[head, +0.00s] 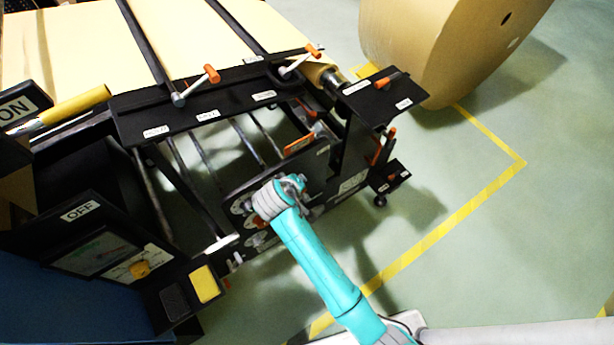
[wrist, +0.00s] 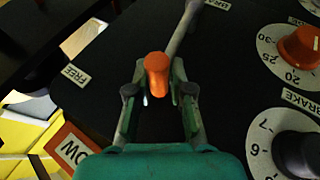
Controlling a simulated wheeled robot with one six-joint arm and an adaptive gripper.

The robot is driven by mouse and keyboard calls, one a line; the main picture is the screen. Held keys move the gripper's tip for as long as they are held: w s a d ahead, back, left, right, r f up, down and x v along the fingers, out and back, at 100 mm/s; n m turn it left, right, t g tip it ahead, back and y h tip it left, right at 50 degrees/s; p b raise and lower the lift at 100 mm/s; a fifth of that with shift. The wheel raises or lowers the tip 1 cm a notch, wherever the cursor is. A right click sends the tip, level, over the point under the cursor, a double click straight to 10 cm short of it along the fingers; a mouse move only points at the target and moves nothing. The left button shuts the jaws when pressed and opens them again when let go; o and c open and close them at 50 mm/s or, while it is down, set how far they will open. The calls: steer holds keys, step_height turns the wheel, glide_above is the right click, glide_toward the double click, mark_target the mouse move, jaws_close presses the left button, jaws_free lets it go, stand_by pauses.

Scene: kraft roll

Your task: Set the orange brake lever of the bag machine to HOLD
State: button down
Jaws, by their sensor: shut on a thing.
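The brake lever shows in the wrist view as a grey rod with an orange knob (wrist: 157,72) at its near end. The rod runs up and right from the knob over a black panel. My gripper (wrist: 158,88) has its two fingers on either side of the knob and is shut on it. A FREE label (wrist: 75,75) is left of the knob. Another label (wrist: 217,4) is cut by the top edge and hard to read. In the head view my gripper (head: 262,208) is at the machine's black side panel, and my wrist hides most of the lever.
An orange dial (wrist: 302,47) and a dark dial (wrist: 300,155) sit right of the lever, near a BRAKE label (wrist: 302,103). Other orange-tipped levers (head: 212,74) stand on the machine's top. A large kraft roll (head: 425,50) stands behind. The floor right of the machine is clear.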

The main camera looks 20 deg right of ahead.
steer(key=shift+s+a+f+n+t+h, duration=0.2)
steer(key=shift+s+a+f+h, duration=0.1)
steer(key=shift+a+f+h, duration=0.3)
steer(key=shift+s+a+f+n+t+h, duration=0.1)
steer(key=shift+s+a+f+t+h, duration=0.25)
steer(key=shift+a, duration=0.4)
steer(key=shift+s+a+f+n+t+h, duration=0.1)
steer(key=shift+s+a+f+h, duration=0.25)
steer(key=shift+a+h, duration=0.35)
steer(key=shift+f, duration=0.15)
steer(key=c, duration=1)
jaws_free()
steer(key=shift+a, duration=0.1)
steer(key=shift+w+r, duration=0.1)
steer(key=shift+r, duration=0.1)
steer(key=v, duration=1.2)
steer(key=shift+r, duration=0.1)
